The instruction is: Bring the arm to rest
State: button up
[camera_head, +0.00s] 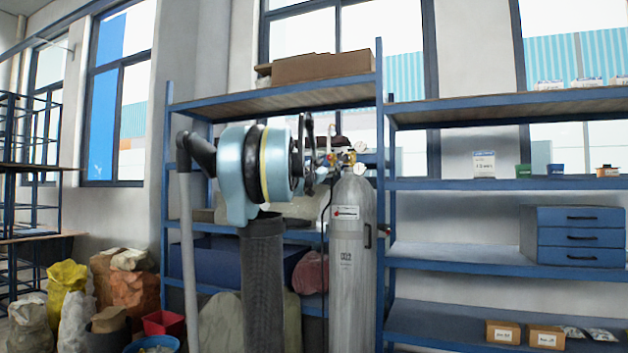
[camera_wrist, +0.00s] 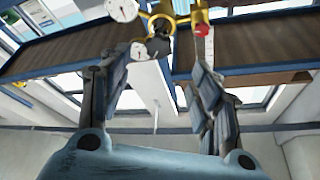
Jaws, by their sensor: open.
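My gripper (camera_wrist: 160,72) is open, its two dark jointed fingers spread apart in the wrist view with nothing held between them. In the head view my gripper (camera_head: 318,152) is seen side-on at the end of my pale blue arm, just left of a brass regulator (camera_head: 346,157) on a grey gas cylinder (camera_head: 352,262). The regulator (camera_wrist: 198,18) also shows in the wrist view, beyond the fingertips, with round white gauges, a black knob and a red knob. I cannot tell whether a finger touches it. My arm is raised and bent.
A blue shelf rack (camera_head: 450,107) stands behind the cylinder and to the right, holding a blue drawer unit (camera_head: 581,237) and small cardboard boxes (camera_head: 503,332). A cardboard box (camera_head: 322,67) lies on the top shelf. Filled sacks (camera_head: 68,278) and a red bin (camera_head: 164,324) stand at lower left.

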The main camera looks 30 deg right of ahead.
jog(key=w+a+f+n+t+y, duration=0.1)
jog(key=a+f+n+t+y, duration=0.1)
jog(key=a+f+n+y, duration=0.5)
jog(key=a+f+n+t+y, duration=0.1)
jog(key=a+f+t+y, duration=0.3)
jog(key=a, duration=0.7)
jog(key=w+a+f+n+y, duration=0.1)
jog(key=a+f+n+y, duration=0.3)
jog(key=a+f, duration=0.4)
jog(key=s+a+f+n+g+y, duration=0.2)
jog(key=s+a+f, duration=0.2)
jog(key=a+f, duration=0.25)
jog(key=s+a+f+n+g+y, duration=0.2)
jog(key=s+a+f, duration=0.3)
jog(key=f, duration=0.2)
jog(key=s+a+f+g, duration=0.1)
jog(key=s+f+g, duration=0.2)
jog(key=s+f, duration=0.6)
jog(key=s+a+f+n+g, duration=0.1)
jog(key=s+f+g, duration=0.3)
jog(key=s+f, duration=0.6)
jog(key=s+a+f+n+g, duration=0.1)
jog(key=s+a+f+g, duration=0.2)
jog(key=s+f, duration=0.7)
jog(key=shift+s+f+g, duration=0.15)
jog(key=shift+s+g, duration=0.2)
jog(key=shift+g, duration=0.05)
